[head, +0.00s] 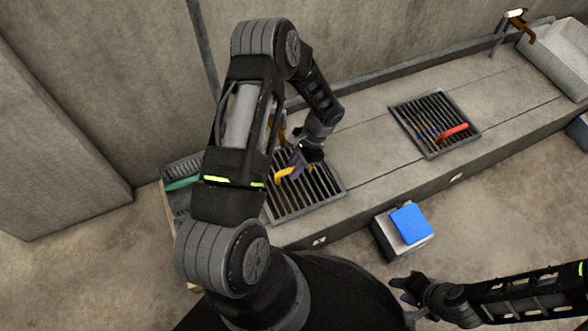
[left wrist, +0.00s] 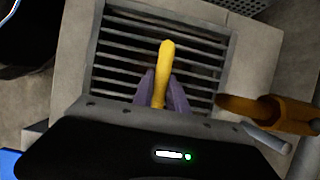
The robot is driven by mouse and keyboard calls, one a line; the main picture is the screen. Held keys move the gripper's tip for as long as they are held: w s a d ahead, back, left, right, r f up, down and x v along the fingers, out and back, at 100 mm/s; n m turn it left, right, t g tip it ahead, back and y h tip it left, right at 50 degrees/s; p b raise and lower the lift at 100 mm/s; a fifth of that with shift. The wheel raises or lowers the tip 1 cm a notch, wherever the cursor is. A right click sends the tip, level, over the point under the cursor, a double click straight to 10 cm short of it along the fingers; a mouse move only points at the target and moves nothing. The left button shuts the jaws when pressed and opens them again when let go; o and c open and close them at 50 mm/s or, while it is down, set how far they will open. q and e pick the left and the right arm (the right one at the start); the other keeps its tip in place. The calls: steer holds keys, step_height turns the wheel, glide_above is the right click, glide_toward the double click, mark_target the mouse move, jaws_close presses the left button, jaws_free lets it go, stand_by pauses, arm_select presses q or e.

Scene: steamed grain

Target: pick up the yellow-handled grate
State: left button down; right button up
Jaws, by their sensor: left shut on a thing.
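The yellow-handled grate (head: 319,184) is a dark barred square on the concrete counter, at the left part of the counter in the head view. Its yellow handle (head: 284,172) stands over the bars. My left gripper (head: 296,166) is at the handle, with its purple fingers shut on it. In the left wrist view the yellow handle (left wrist: 166,65) sticks out between the fingers (left wrist: 162,92), with the grate bars (left wrist: 120,45) behind it. The fingers hide the handle's lower part. I cannot tell whether the grate is lifted. My right gripper (head: 410,288) is at the lower right, away from the counter.
A red-handled grate (head: 418,112) lies further right on the counter. A box with a blue top (head: 411,224) stands in front. A green-handled item (head: 181,184) is at the left. A brown tap (left wrist: 262,110) is beside the grate. A basin (head: 560,60) is at far right.

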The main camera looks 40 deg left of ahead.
mark_target(290, 168)
arm_select(q)
steer(key=shift+r+p, duration=0.65)
steer(key=shift+r, duration=1.25)
steer(key=w+d, duration=0.2)
steer(key=w, duration=0.2)
steer(key=w+d, duration=0.3)
steer(key=w, duration=0.2)
steer(key=w+d, duration=0.2)
steer(key=w, duration=0.3)
steer(key=shift+w+d+f+p, duration=0.2)
steer(key=shift+d+f+p, duration=0.1)
steer(key=shift+p, duration=0.1)
steer(key=shift+w+d+r, duration=0.1)
steer(key=shift+w+d, duration=0.25)
steer(key=shift+w, duration=0.45)
